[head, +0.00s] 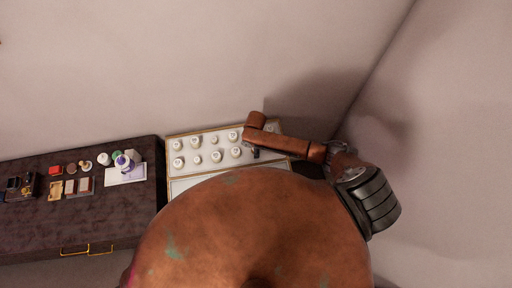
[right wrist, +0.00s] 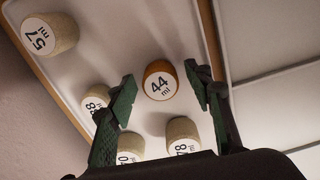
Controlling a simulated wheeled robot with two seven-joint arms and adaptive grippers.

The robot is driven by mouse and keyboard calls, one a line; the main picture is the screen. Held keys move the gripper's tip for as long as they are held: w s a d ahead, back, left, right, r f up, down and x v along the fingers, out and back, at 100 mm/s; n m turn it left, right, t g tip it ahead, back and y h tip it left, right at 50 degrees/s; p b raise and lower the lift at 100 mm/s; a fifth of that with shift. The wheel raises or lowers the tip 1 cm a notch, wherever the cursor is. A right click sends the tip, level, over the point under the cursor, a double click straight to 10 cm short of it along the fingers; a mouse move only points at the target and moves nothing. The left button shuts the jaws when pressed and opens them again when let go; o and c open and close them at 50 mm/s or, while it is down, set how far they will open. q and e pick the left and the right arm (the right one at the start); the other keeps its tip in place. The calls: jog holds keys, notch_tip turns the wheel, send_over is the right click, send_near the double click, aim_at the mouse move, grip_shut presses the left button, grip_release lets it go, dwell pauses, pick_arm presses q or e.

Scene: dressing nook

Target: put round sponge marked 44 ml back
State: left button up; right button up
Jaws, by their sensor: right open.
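In the right wrist view, the round sponge marked 44 ml (right wrist: 160,80) has an orange-brown side and a white top label. It stands on a white tray (right wrist: 112,52) with a gold-brown edge. My right gripper (right wrist: 160,75) is open, its green-padded fingers apart on either side of the sponge, with gaps showing on both sides. In the head view, my right gripper (head: 252,150) is over the right part of the tray (head: 168,158); I cannot pick out the 44 ml sponge there. My left gripper is not in view.
Paler sponges stand close by, one marked 57 ml (right wrist: 50,35) and others partly hidden by my fingers. The head view shows several white-topped pieces (head: 197,159) in rows. A dark dresser (head: 90,222) with small cosmetics stands at left. Walls lie behind and right.

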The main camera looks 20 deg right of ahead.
notch_tip(320, 180, up, 12)
jog(key=shift+r, duration=0.2)
jog(key=shift+c, duration=0.3)
